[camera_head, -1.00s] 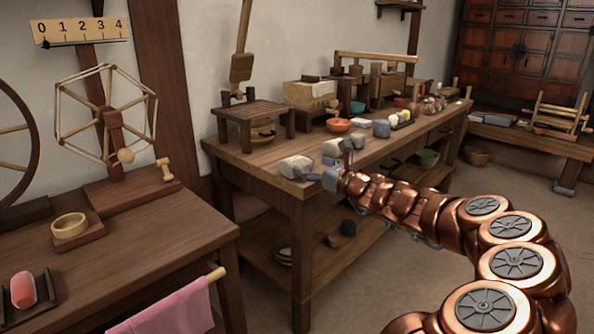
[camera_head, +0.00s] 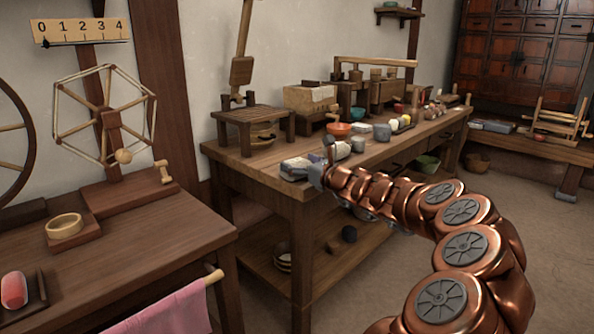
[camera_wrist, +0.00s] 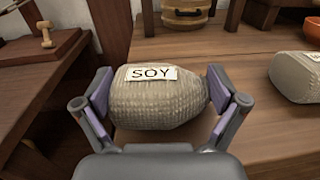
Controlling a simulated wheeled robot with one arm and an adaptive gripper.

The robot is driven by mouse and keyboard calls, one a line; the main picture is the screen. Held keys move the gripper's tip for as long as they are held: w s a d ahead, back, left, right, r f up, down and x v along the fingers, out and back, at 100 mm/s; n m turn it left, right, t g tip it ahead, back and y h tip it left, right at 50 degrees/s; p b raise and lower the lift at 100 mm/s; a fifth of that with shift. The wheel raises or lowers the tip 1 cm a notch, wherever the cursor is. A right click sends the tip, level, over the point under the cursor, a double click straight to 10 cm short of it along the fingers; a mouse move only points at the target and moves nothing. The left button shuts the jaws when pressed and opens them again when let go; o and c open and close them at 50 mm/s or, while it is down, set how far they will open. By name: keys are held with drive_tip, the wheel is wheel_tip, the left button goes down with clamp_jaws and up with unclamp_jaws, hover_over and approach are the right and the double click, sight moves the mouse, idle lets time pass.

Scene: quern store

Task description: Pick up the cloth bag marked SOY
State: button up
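The cloth bag marked SOY (camera_wrist: 155,100) is a beige woven sack with a white label on its top. In the wrist view it lies between the two fingers of my gripper (camera_wrist: 158,98), by the edge of the wooden table (camera_wrist: 250,140). The purple finger pads stand wide, one at each end of the bag. They look very close to it, and I cannot tell whether they touch.
A second pale bag (camera_wrist: 298,77) lies to the right on the table. A wooden stool-like stand (camera_head: 250,117) and an orange bowl (camera_head: 339,129) stand behind. A nearer table (camera_head: 150,235) is at the left.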

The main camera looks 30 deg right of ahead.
drive_tip(key=c, duration=1.1)
